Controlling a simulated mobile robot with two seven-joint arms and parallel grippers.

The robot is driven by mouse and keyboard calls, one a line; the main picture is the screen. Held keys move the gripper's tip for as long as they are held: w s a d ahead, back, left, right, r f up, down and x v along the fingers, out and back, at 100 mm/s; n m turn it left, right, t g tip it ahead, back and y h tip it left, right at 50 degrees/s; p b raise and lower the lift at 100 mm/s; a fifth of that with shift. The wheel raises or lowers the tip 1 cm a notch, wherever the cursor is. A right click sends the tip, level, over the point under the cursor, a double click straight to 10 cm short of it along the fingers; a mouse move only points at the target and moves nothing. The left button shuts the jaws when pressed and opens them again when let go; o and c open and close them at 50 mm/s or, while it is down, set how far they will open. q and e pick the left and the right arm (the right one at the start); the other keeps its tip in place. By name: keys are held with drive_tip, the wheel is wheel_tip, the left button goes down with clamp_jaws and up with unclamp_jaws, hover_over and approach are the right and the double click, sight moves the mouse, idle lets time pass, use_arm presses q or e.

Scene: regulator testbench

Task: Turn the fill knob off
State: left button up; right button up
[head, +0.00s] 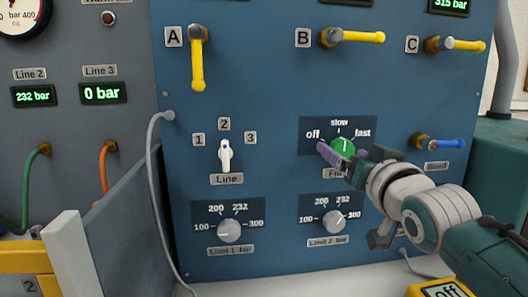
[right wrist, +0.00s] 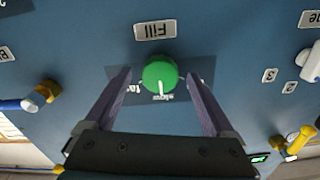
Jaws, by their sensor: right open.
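The green fill knob (head: 345,145) sits on the blue panel, under a scale marked off, slow and fast. Its white pointer line points up at slow. In the right wrist view the knob (right wrist: 160,76) appears upside down, with its Fill label (right wrist: 155,30) above it. My right gripper (head: 340,156) is open, with its purple fingers on either side of the knob. In the right wrist view there is a gap between the knob and each finger (right wrist: 158,86). The gripper partly covers the Fill label in the head view. My left gripper is not in view.
The white Line selector (head: 225,155) is left of the fill knob. The Limit 1 knob (head: 229,230) and Limit 2 knob (head: 334,221) are below. Yellow levers A (head: 198,70), B (head: 358,37) and C (head: 463,45) are above, and a blue lever (head: 447,143) is at right.

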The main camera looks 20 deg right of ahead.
drive_tip(key=c, duration=1.4)
drive_tip(key=shift+n, duration=0.3)
drive_tip(key=shift+n+p, duration=0.35)
drive_tip(key=shift+n, duration=0.55)
drive_tip(key=n, duration=0.3)
drive_tip(key=shift+n, duration=0.3)
drive_tip(key=n, duration=0.4)
drive_tip(key=shift+p, duration=0.3)
drive_tip(key=shift+n, duration=0.9)
